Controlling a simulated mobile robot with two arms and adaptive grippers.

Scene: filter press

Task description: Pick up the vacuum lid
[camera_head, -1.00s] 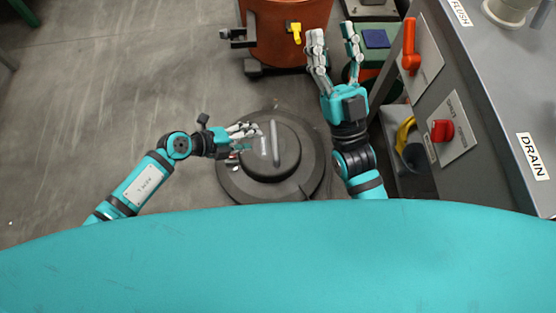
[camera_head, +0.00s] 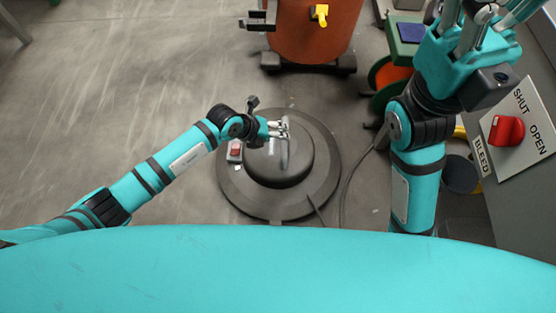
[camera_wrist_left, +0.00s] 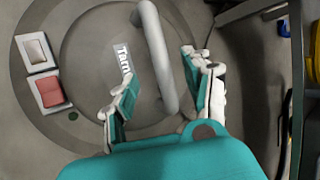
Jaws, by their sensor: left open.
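The vacuum lid (camera_head: 275,168) is a dark round dome in a wide ring on the floor, with a grey bar handle (camera_head: 284,153) across its top. My left gripper (camera_head: 282,128) is over the lid at the handle's far end. In the left wrist view, the handle (camera_wrist_left: 158,52) runs between the open fingers of my left gripper (camera_wrist_left: 160,78), with gaps on both sides. A white label (camera_wrist_left: 122,60) shows on the lid. My right gripper (camera_head: 485,18) is high at the upper right, away from the lid, fingers spread and partly cut off.
A red switch (camera_head: 236,150) sits on the ring's left side. An orange drum (camera_head: 315,30) with a yellow valve handle (camera_head: 320,14) stands behind. A grey panel with a red knob (camera_head: 506,130) is at the right. A cable (camera_head: 348,190) runs beside the ring. Floor at left is clear.

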